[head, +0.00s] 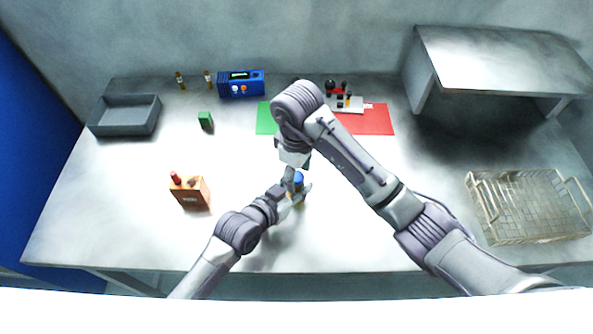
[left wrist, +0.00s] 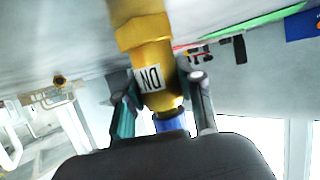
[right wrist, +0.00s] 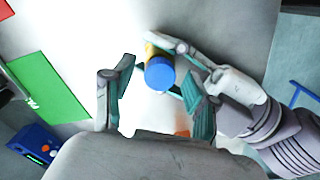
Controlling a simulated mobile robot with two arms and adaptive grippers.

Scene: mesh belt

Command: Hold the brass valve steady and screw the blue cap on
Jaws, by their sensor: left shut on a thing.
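The brass valve (left wrist: 150,60) has a white label and is held between the fingers of my left gripper (left wrist: 165,95), which is shut on it. In the head view my left gripper (head: 298,193) is low over the table's front middle, and the valve is mostly hidden there. The blue cap (right wrist: 160,74) is at the end of the valve; I cannot tell how far it is screwed on. It also shows in the head view (head: 298,179). My right gripper (right wrist: 160,92) is open above the cap, its fingers spread on either side and apart from it.
An orange-brown box with a red top (head: 190,191) stands left of my left arm. A grey tray (head: 125,128), a green block (head: 205,120) and a blue device (head: 241,84) are behind. A wire basket (head: 490,210) and a raised shelf (head: 500,55) are at the right.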

